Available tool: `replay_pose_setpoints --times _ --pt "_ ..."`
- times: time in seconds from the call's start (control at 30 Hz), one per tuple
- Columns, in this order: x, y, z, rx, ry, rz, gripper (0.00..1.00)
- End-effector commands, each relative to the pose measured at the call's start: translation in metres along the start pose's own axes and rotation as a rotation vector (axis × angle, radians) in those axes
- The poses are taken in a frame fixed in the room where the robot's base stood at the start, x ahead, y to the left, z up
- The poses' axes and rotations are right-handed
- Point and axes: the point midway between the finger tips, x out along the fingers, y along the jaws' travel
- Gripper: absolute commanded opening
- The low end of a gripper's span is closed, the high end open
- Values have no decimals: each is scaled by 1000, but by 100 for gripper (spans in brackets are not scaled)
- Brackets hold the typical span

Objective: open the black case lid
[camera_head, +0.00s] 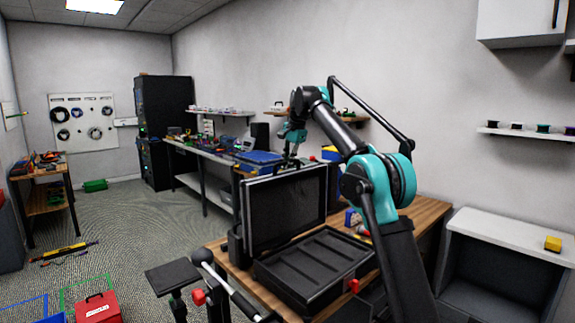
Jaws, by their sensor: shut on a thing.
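The black case (315,262) stands on the wooden workbench (434,212) with its lower tray facing up, and its inside looks empty. Its lid (284,210) stands raised, close to upright, at the back left of the tray, with the inner side showing. My gripper (292,156) is at the top edge of the lid and is shut on it. The fingertips are small and dark here, so the exact grip is hard to see. My teal and black arm reaches over the case from the right.
Several small coloured items (355,222) lie right of the case. A white shelf unit (512,235) with a yellow block (553,243) stands at right. A long bench (215,155) runs along the back wall. A red toolbox (98,308) is on the floor.

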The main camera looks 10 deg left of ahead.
Motion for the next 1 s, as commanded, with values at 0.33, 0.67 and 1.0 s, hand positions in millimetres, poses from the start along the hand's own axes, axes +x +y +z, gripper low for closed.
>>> replay_pose_setpoints --times 0.33,0.67,1.0 --pt "-1 0 -1 0 1 -1 34" --pt "-3 0 0 0 0 0 34" --pt "-39 0 -1 1 1 -1 34"
